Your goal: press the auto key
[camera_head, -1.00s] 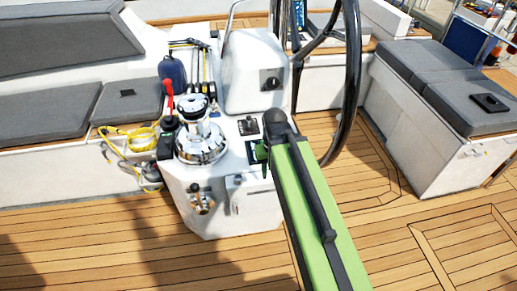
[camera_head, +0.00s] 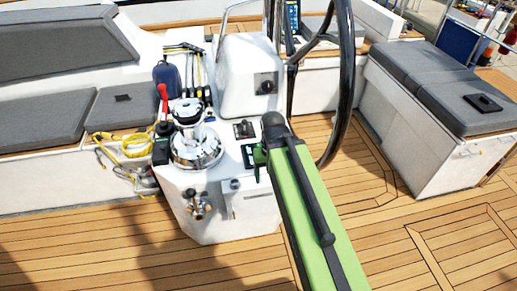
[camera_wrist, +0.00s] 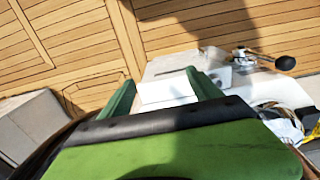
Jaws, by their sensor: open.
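The auto key cannot be made out in either view. A small dark panel (camera_head: 248,156) on the white console (camera_head: 215,220) is partly hidden by my gripper. My gripper (camera_head: 261,158) is at the console's right side in the head view, its fingertips small and partly covered by my arm. In the wrist view my gripper (camera_wrist: 164,86) shows two green fingers spread apart with nothing held between them. A pale flat surface (camera_wrist: 165,93) shows between and beyond them. Whether the fingers touch the console cannot be told.
A chrome winch (camera_head: 196,145), a red-handled lever (camera_head: 163,100) and a black switch panel (camera_head: 244,130) sit on the console. The large black steering wheel (camera_head: 347,80) stands close right of my gripper. Yellow rope (camera_head: 135,140) lies left. Teak floor (camera_head: 420,225) is open at right.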

